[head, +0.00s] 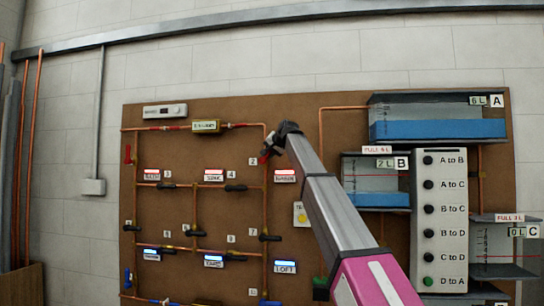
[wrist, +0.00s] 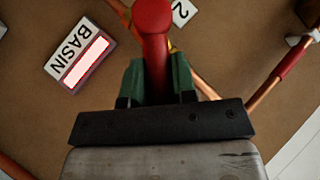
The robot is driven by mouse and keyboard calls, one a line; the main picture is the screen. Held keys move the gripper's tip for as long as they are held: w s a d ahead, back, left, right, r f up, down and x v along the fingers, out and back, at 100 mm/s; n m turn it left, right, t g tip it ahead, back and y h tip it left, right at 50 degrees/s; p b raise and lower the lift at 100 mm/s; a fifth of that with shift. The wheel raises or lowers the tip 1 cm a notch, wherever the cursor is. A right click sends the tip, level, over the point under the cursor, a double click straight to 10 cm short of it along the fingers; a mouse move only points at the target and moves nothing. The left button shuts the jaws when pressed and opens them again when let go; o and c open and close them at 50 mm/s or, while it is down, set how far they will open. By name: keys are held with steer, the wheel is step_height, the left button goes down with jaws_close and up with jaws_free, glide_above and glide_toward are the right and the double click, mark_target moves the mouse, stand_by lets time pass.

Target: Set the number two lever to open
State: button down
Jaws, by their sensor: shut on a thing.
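The number two lever is red; a small part of it shows in the head view (head: 267,153) beside the tag "2" (head: 253,161), on the vertical copper pipe. In the wrist view the lever's rounded red end and stem (wrist: 153,40) stand between the green finger pads. My gripper (head: 273,148) is shut on this lever; the pads (wrist: 155,82) press it from both sides. The lever lies slanted to the copper pipe in the wrist view. The tag "2" (wrist: 183,11) is just beyond it. The lever's pivot is mostly hidden.
The brown board carries other levers, such as black number 4 (head: 236,188) and black number 7 (head: 270,238). A lit red BASIN sign (wrist: 85,60) is close left in the wrist view. Tanks (head: 440,128) and a button panel (head: 455,220) stand right of my arm.

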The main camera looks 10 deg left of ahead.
steer(key=a+n+h, duration=0.1)
steer(key=a+r+n+h, duration=0.1)
steer(key=h, duration=0.1)
steer(key=shift+w+g, duration=0.1)
steer(key=shift+g, duration=0.2)
steer(key=shift+a+r+n+g+h, duration=0.1)
steer(key=shift+a+n+h, duration=0.15)
steer(key=shift+h, duration=0.3)
steer(key=shift+a+f+n+g+h, duration=0.1)
steer(key=shift+a+n+h, duration=0.1)
steer(key=shift+h, duration=0.3)
steer(key=shift+a+r+n+g+h, duration=0.1)
steer(key=shift+a+n+h, duration=0.15)
steer(key=shift+h, duration=0.3)
steer(key=c, duration=0.9)
jaws_free()
steer(key=v, duration=1.1)
steer(key=shift+a, duration=0.1)
